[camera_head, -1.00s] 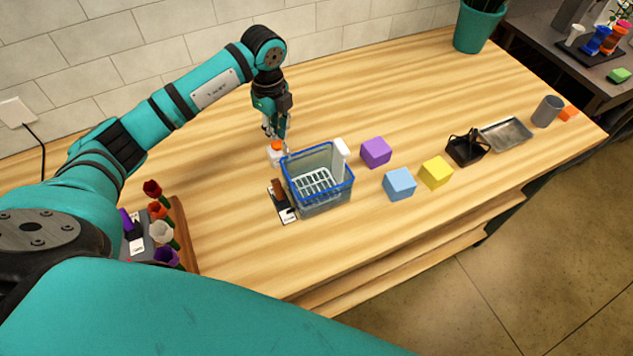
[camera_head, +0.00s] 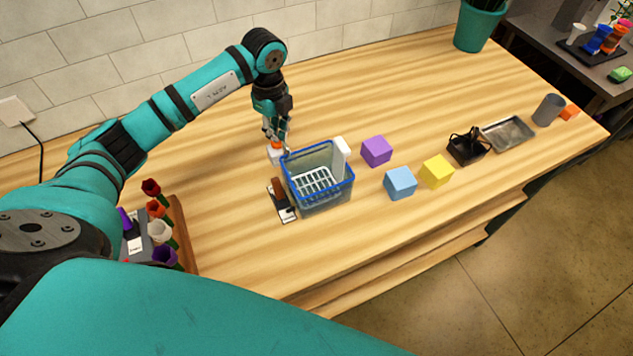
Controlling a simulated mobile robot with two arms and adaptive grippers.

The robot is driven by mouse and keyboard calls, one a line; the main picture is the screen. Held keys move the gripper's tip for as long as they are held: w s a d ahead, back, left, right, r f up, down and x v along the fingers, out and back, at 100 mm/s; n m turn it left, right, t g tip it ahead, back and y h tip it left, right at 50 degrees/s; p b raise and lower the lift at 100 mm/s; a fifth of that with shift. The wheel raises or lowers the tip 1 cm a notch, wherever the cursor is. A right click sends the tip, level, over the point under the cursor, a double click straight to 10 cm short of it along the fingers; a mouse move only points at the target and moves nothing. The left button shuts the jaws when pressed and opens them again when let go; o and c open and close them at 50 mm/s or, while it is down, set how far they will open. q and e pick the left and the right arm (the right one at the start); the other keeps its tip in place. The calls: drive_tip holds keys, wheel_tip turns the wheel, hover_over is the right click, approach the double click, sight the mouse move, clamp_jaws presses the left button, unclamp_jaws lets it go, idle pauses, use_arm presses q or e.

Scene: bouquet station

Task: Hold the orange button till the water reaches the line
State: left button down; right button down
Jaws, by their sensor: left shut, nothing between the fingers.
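The orange button (camera_head: 275,147) sits on top of a small white dispenser (camera_head: 275,157) behind the left corner of the blue-rimmed clear container (camera_head: 319,201). My left gripper (camera_head: 277,141) is shut and empty, pointing down with its fingertips at the button. The fingers partly cover the button, and I cannot tell whether it is pressed down. A white grid shows inside the container and a white upright piece stands at its back right. The water level and the line cannot be made out at this size. My right gripper is not in view.
A black and white item with a brown part (camera_head: 281,202) lies left of the container. Purple (camera_head: 376,151), blue (camera_head: 400,183) and yellow (camera_head: 437,171) blocks stand to its right. Farther right are a black basket (camera_head: 467,148), a metal tray (camera_head: 507,134) and a grey cup (camera_head: 547,110).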

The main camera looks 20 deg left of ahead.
use_arm(q)
drive_tip(key=shift+f+b, duration=0.55)
drive_tip(key=shift+f, duration=0.4)
idle(7.0)
